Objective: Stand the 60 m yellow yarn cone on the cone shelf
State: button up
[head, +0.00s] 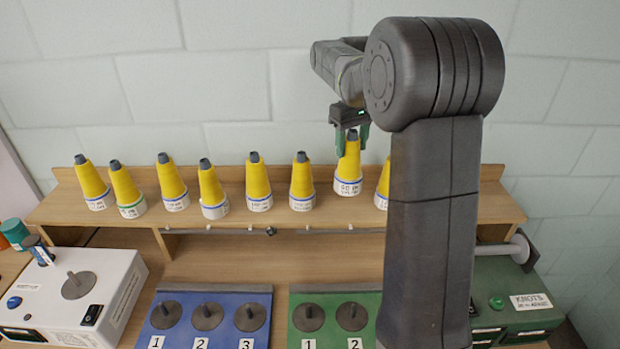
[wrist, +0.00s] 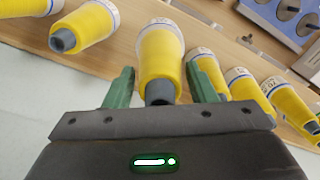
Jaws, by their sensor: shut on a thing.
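My gripper (head: 351,147) is shut on a yellow yarn cone (head: 348,172) with a grey tip and a white labelled base. The cone is upright at the right part of the wooden cone shelf (head: 330,213). I cannot tell whether its base touches the shelf. In the wrist view the cone (wrist: 161,62) sits between the green fingers of my gripper (wrist: 164,85). Its label is too small to read for sure. Several similar yellow cones stand in a row to its left, and one more cone (head: 383,183) to its right is partly hidden by my arm.
Below the shelf lie a blue board (head: 228,335) and a green board (head: 327,340) with numbered grey discs. A white device (head: 118,285) stands at left, a green knots machine (head: 540,318) at right. The shelf's right end (head: 503,207) shows bare. A wall stands behind.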

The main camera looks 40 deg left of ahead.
aim_at(353, 131)
notch_tip(353, 131, down, 8)
jog(key=p, duration=0.1)
jog(key=shift+r, duration=0.2)
jog(key=shift+f, duration=0.1)
jog(key=o, duration=0.8)
jog(key=shift+o, duration=0.2)
notch_tip(353, 131, up, 12)
jog(key=shift+r+b, duration=0.15)
jog(key=shift+b, duration=0.75)
